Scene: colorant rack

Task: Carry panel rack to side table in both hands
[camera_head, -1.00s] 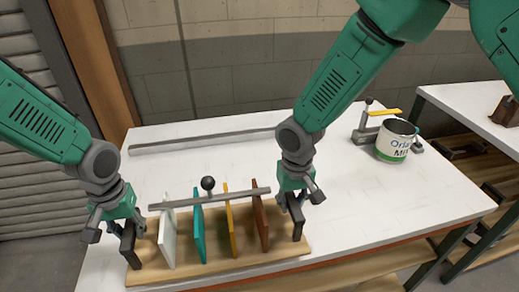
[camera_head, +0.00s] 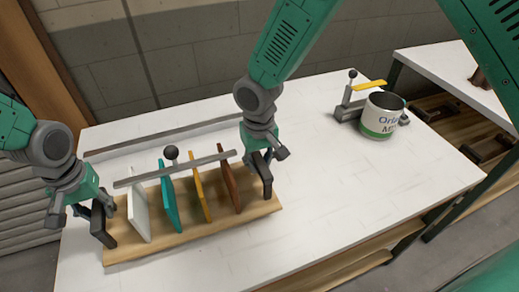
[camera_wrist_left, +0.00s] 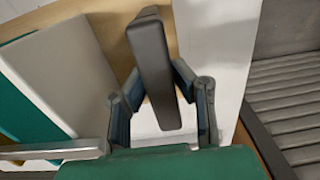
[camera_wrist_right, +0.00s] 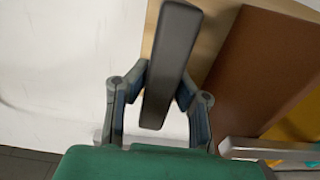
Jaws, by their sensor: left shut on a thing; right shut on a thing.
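The panel rack (camera_head: 190,238) has a light wooden base with white, teal, yellow and brown upright panels and a grey bar across them. It is over the left part of the white bench (camera_head: 330,200); I cannot tell whether it touches the top. My left gripper (camera_head: 98,218) is shut on the dark handle at the rack's left end, and this handle (camera_wrist_left: 155,70) fills the middle of the left wrist view. My right gripper (camera_head: 260,165) is shut on the right-end handle (camera_wrist_right: 170,65). The white-topped side table (camera_head: 440,65) stands at the far right.
A paint can (camera_head: 381,116) stands on the bench at the right, beside a grey clamp-like fixture with a yellow lever (camera_head: 368,86). A long grey rail (camera_head: 160,138) lies behind the rack. The bench between rack and can is clear. A gap separates bench and side table.

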